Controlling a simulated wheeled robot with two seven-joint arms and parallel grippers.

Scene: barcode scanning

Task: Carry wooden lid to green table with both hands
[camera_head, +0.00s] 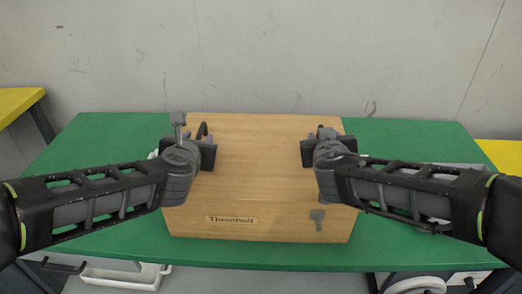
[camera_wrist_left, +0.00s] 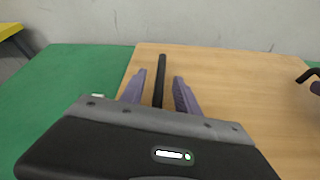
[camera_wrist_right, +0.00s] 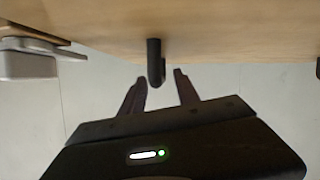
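The wooden lid (camera_head: 250,180) is a flat tan board with dark bar handles, lying over the middle of the green table (camera_head: 110,130). My left gripper (camera_head: 200,137) is over the lid's left part. In the left wrist view its fingers are apart, with the lid's left handle (camera_wrist_left: 160,80) between them, and no clear contact shows. My right gripper (camera_head: 318,134) is over the lid's right part. In the right wrist view its fingers are apart and the right handle (camera_wrist_right: 154,62) stands just beyond and between the fingertips. My grippers partly hide both handles in the head view.
Yellow tables (camera_head: 18,102) stand at the left and right (camera_head: 503,155). A grey wall (camera_head: 280,55) rises behind the green table. A light item (camera_head: 455,168) lies partly hidden behind my right arm. Green surface is bare at the far left.

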